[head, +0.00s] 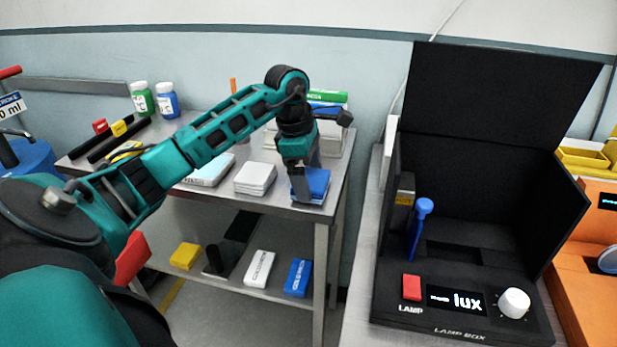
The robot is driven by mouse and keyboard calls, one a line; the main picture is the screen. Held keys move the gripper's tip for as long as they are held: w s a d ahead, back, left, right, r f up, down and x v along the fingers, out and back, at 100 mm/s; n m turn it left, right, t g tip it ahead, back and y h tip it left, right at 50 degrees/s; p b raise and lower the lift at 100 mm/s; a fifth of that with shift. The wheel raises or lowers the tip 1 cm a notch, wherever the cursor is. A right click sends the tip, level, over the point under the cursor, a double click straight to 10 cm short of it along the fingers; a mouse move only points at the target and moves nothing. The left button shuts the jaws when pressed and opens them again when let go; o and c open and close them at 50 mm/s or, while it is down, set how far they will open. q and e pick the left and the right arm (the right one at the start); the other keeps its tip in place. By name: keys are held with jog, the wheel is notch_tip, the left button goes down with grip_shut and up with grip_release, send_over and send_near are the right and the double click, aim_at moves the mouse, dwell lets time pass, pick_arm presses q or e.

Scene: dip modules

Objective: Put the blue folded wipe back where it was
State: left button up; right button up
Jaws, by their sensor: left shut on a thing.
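The blue folded wipe (318,184) is at the right end of the metal cart's top shelf, near the front edge. My left gripper (302,190) reaches down over it and is shut on it. The gripper covers the wipe's left part. A white folded stack (255,178) lies just left of the wipe. I cannot tell whether the wipe rests fully on the shelf (225,202). My right gripper is not in view.
Green and blue bottles (167,100) stand at the cart's back left. The lower shelf holds a yellow block (186,256), a white box (260,268) and a blue box (298,278). A black lamp box (455,311) with its lid raised stands to the right.

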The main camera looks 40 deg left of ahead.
pick_arm(q)
jog(key=shift+f, duration=0.45)
jog(key=o, duration=1.1)
jog(key=shift+c, duration=0.2)
jog(key=shift+r, duration=0.1)
notch_tip(320, 180, up, 12)
jog(key=s+a, duration=0.1)
jog(key=shift+s+a, duration=0.25)
jog(key=shift+s, duration=0.15)
jog(key=shift+f, duration=0.2)
